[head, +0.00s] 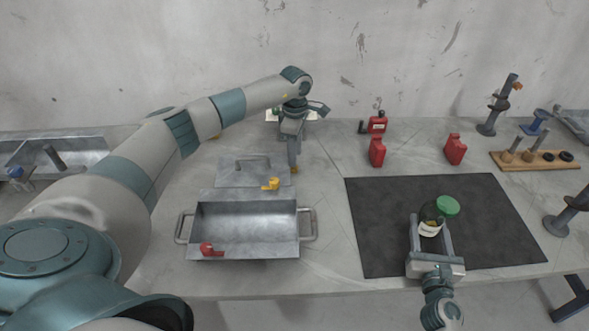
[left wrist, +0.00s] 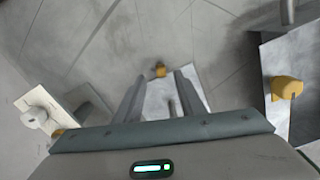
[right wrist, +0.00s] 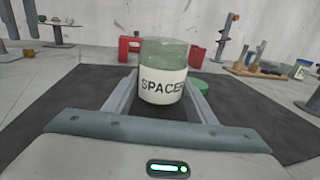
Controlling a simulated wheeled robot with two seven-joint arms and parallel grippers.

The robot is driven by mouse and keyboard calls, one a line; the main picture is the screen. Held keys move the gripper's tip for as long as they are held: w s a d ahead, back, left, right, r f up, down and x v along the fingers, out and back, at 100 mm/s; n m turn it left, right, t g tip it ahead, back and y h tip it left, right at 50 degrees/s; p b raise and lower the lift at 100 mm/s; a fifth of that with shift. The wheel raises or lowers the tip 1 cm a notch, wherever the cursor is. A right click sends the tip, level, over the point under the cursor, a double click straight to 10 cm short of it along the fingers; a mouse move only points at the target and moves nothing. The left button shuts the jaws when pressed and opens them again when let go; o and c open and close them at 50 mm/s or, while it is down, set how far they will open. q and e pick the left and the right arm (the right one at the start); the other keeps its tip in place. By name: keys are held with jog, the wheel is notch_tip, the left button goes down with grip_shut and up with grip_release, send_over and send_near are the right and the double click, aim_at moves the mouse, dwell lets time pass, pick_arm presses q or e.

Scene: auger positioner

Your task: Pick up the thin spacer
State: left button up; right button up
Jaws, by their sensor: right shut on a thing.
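My right gripper (right wrist: 155,100) is shut on a glass jar (right wrist: 163,75) with a white label reading "SPACE…", held upright over the black mat; the jar also shows in the head view (head: 431,226). A green lid (head: 447,206) shows beside the jar's top in the head view and behind it in the right wrist view (right wrist: 200,84). My left gripper (left wrist: 158,85) is open, pointing down behind the metal tray. Between its fingers I see a small yellow piece (left wrist: 160,70) and a grey plate (left wrist: 165,98). I cannot make out a thin spacer; the jar's contents are unclear.
A metal tray (head: 203,222) with side handles stands at the front left, its lid-like plate (head: 230,172) behind it. Red containers (head: 377,152) stand behind the black mat (head: 385,215).

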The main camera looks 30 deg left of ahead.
aim_at(294, 169)
pick_arm(q)
jog(key=shift+s+f, duration=0.1)
jog(key=shift+f, duration=2.3)
grip_shut()
